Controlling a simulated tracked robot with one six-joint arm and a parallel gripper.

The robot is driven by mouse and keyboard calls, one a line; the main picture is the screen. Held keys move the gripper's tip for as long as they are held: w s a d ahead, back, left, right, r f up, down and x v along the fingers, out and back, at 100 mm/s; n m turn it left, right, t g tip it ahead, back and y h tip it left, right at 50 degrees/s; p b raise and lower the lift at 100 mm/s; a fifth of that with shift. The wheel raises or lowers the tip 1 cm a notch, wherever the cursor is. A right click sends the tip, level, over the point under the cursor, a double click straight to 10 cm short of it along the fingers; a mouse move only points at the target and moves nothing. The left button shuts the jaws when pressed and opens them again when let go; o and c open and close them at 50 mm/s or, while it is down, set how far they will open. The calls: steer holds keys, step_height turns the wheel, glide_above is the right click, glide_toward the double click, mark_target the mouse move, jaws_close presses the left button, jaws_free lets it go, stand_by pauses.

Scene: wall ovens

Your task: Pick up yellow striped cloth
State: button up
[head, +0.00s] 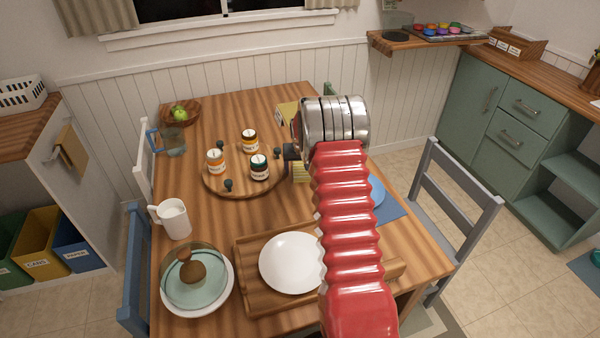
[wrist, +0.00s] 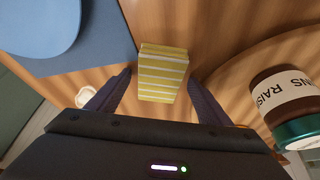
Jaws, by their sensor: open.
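The yellow striped cloth (wrist: 163,62) lies on the wooden table as a small folded block with yellow and white stripes. In the wrist view it is between and just ahead of the two dark fingers of my gripper (wrist: 160,77), which are apart with nothing held. In the head view part of the cloth (head: 300,173) shows just below my dark gripper (head: 291,153). My red arm and metal wrist hide its right side. I cannot tell the exact height of the fingers above it.
A round wooden board (head: 213,185) with several jars is left of the cloth; a raisins jar (wrist: 285,95) shows close by. A blue plate (head: 376,192) on a blue mat (head: 392,211) lies right. A white plate (head: 290,263) on a wooden tray (head: 245,280) is nearer.

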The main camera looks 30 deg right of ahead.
steer(key=shift+f, duration=0.1)
stand_by(0.3)
steer(key=shift+c, duration=0.6)
steer(key=c, duration=1)
